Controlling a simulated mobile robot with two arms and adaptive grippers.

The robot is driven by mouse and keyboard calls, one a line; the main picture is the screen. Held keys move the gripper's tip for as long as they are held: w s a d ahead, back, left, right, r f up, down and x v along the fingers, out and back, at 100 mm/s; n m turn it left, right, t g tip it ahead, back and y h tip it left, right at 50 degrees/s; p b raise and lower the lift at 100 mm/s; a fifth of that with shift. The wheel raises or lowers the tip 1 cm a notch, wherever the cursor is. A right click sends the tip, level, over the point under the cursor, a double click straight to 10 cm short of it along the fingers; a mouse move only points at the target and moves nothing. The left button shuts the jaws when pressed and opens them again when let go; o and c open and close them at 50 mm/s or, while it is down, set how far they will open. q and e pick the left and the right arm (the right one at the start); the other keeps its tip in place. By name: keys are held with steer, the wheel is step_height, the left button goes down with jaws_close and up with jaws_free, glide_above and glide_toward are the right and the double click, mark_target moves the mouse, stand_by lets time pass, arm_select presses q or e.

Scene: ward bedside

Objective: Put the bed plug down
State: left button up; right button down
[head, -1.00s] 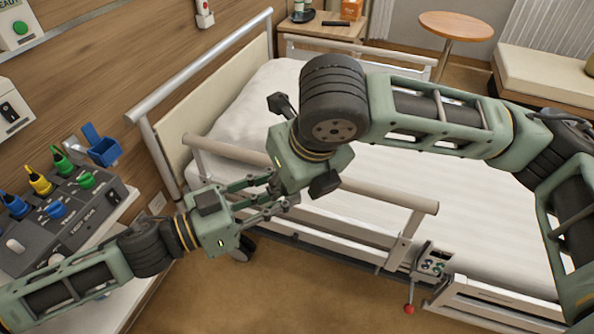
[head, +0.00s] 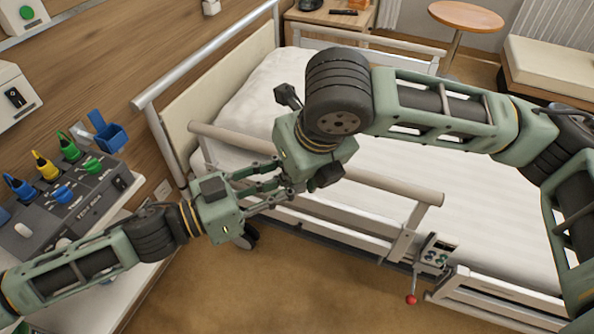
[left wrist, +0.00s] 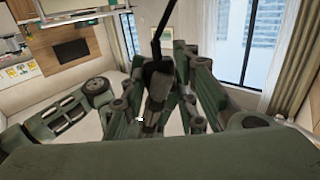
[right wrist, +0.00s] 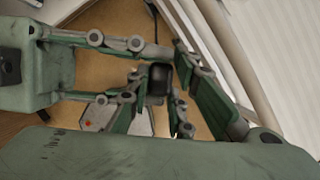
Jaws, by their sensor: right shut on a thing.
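The bed plug is a small dark block with a dark cable; it shows in the right wrist view (right wrist: 158,79) and the left wrist view (left wrist: 158,82). My right gripper (head: 266,188) is shut on it, above the floor beside the bed. My left gripper (head: 282,181) meets it from the left, its fingers apart around the plug and interleaved with the right fingers. The left gripper looks open; whether its fingers touch the plug cannot be told. In the head view the arms hide the plug.
The bed (head: 440,185) with its side rail (head: 390,184) lies just behind the grippers. A grey socket unit (head: 70,205) with coloured plugs and a blue holder (head: 109,133) stands at left. Brown floor (head: 250,290) is clear in front.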

arm_select(q)
steer(key=o, duration=0.5)
steer(key=shift+a, duration=0.1)
